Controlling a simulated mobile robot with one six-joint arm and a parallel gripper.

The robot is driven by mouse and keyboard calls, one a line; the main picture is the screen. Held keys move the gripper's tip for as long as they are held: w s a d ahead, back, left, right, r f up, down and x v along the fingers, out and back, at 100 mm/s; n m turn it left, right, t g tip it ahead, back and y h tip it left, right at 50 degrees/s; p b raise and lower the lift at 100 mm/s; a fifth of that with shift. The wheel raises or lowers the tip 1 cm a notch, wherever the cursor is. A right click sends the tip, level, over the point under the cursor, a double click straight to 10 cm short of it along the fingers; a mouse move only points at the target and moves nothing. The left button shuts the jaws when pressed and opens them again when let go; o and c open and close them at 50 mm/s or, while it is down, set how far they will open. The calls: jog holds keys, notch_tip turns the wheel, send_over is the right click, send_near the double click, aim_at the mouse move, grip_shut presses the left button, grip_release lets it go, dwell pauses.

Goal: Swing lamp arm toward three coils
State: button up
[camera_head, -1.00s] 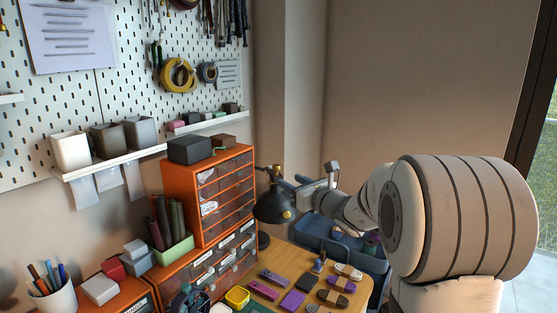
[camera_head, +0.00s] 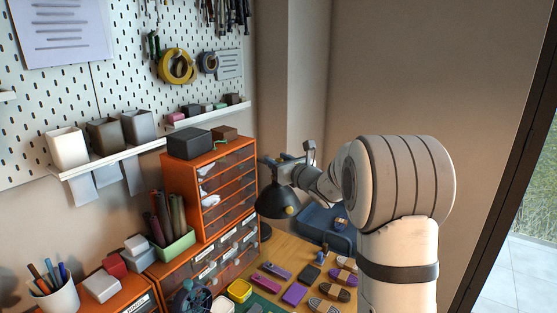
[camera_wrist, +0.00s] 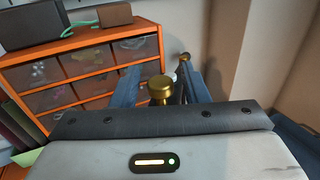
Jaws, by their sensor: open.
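The desk lamp has a black shade (camera_head: 277,201) beside the orange drawer cabinet, hanging over the back of the wooden table. In the wrist view a brass knob (camera_wrist: 161,92) stands between my gripper's fingers, with another brass part (camera_wrist: 184,58) farther back. My gripper (camera_wrist: 158,72) is open, its blue-grey fingers on either side of the knob; I cannot tell whether they touch it. In the head view my gripper (camera_head: 284,160) is just above the shade. Several banded cord coils lie at the table's right, among them a white one (camera_head: 343,277) and a dark one (camera_head: 334,293).
The orange drawer cabinet (camera_head: 225,190) stands close left of the lamp. A blue bin (camera_head: 318,222) is behind the table's right end. A shelf (camera_head: 150,152) runs along the pegboard.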

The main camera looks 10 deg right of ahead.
grip_shut()
dwell(0.4)
